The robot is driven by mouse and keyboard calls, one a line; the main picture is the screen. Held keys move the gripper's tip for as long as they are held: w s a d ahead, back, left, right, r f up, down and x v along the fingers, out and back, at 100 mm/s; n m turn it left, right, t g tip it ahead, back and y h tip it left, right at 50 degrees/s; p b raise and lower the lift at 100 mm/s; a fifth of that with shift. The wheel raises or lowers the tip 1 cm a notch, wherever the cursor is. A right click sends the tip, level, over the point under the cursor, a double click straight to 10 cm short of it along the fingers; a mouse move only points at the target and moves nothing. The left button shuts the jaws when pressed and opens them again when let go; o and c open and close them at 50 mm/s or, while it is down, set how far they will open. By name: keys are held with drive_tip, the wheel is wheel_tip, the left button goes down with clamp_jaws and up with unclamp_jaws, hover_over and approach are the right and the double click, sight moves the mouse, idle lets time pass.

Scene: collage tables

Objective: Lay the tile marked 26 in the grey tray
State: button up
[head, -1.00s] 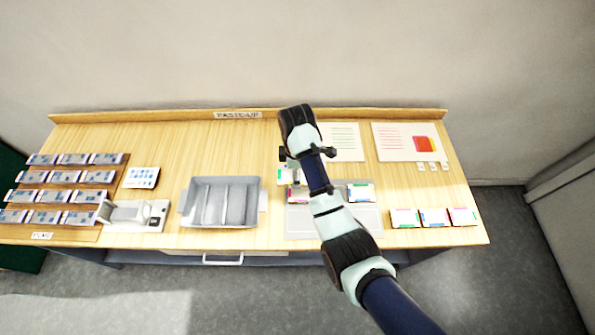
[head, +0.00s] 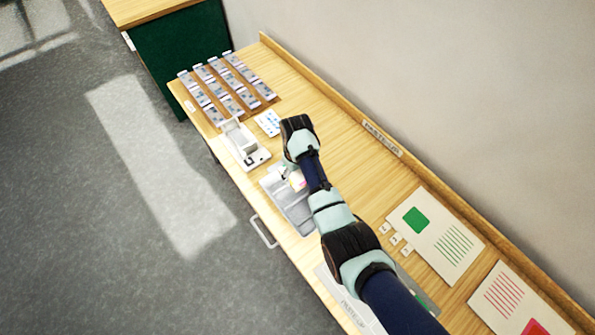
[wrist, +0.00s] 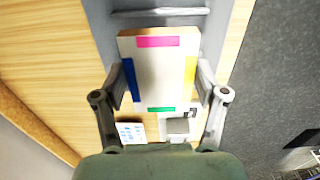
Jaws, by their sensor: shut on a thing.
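My gripper (wrist: 161,85) is shut on a pale tile (wrist: 160,70), with one finger at each side. The tile has a magenta strip at its far edge, blue at left, yellow at right and green at the near edge. No number can be read on it. The grey tray (head: 284,206), with its dividers, lies under my gripper (head: 296,176) in the head view, partly hidden by my arm. In the wrist view the tray (wrist: 101,22) shows behind the tile. I cannot tell how high the tile is above the tray.
A white device (head: 243,146) and a small printed card (head: 268,122) lie beyond the tray. A rack of blue-grey pieces (head: 215,98) is at the table's far end. Sheets such as the green-square one (head: 452,255) lie at the right. A raised ledge (head: 340,105) runs along the wall.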

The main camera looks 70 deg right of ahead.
drive_tip(key=shift+f+b, duration=3.05)
drive_tip(key=shift+b, duration=0.1)
drive_tip(key=shift+f+b, duration=0.95)
drive_tip(key=shift+f, duration=0.9)
drive_tip(key=o, duration=1.2)
wheel_tip(320, 180, up, 12)
drive_tip(key=shift+r, duration=0.1)
